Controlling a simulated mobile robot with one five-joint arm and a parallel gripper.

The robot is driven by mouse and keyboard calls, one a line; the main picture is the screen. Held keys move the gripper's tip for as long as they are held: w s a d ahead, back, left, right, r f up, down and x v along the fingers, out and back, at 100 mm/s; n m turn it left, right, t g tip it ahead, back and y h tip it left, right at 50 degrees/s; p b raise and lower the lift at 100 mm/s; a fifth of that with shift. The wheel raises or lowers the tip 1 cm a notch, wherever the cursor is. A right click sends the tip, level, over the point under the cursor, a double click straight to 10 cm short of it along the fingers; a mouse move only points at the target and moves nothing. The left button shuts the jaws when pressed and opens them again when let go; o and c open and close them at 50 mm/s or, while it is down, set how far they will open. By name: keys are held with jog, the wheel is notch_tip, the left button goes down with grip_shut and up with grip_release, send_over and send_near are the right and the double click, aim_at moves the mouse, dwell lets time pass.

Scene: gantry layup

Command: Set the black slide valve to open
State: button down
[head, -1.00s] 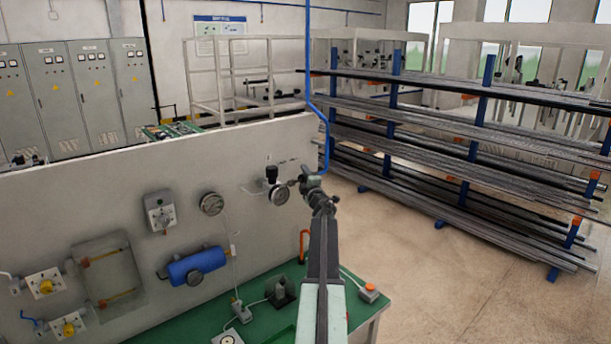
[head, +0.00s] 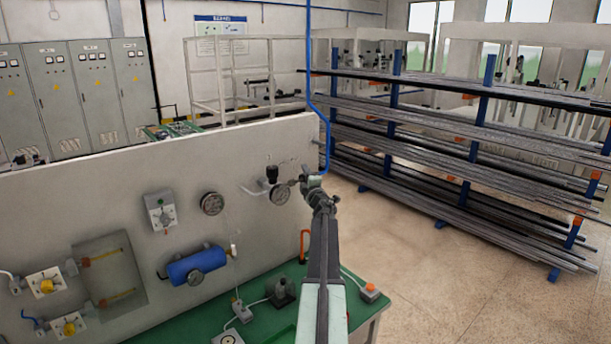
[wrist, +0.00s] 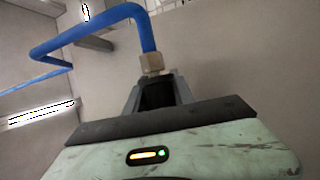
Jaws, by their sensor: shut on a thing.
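My gripper (head: 304,180) is at the right end of the upright grey panel (head: 100,205), just right of a round gauge. In the wrist view my gripper (wrist: 157,95) is shut on a dark part between its jaws, which I take to be the black slide valve (wrist: 157,94). A brass-coloured fitting (wrist: 152,64) with a blue hose (wrist: 147,32) sits just above it. In the head view the valve is hidden by my gripper and arm. Its slide position cannot be made out.
A gauge (head: 280,195) and a black-topped regulator (head: 272,173) are close left of my gripper. The blue hose (head: 327,150) hangs just to its right. Below are a green bench top (head: 265,322) and a blue tank (head: 196,266). A pipe rack (head: 450,150) stands behind right.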

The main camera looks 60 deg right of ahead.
aim_at(300, 179)
dwell(0.4)
jog(key=a, duration=0.1)
jog(key=w+a, duration=0.1)
jog(key=a, duration=0.1)
jog(key=shift+a+f, duration=0.1)
jog(key=c, duration=1.1)
grip_release()
jog(key=b+v, duration=0.1)
jog(key=v, duration=0.7)
jog(key=shift+w, duration=0.1)
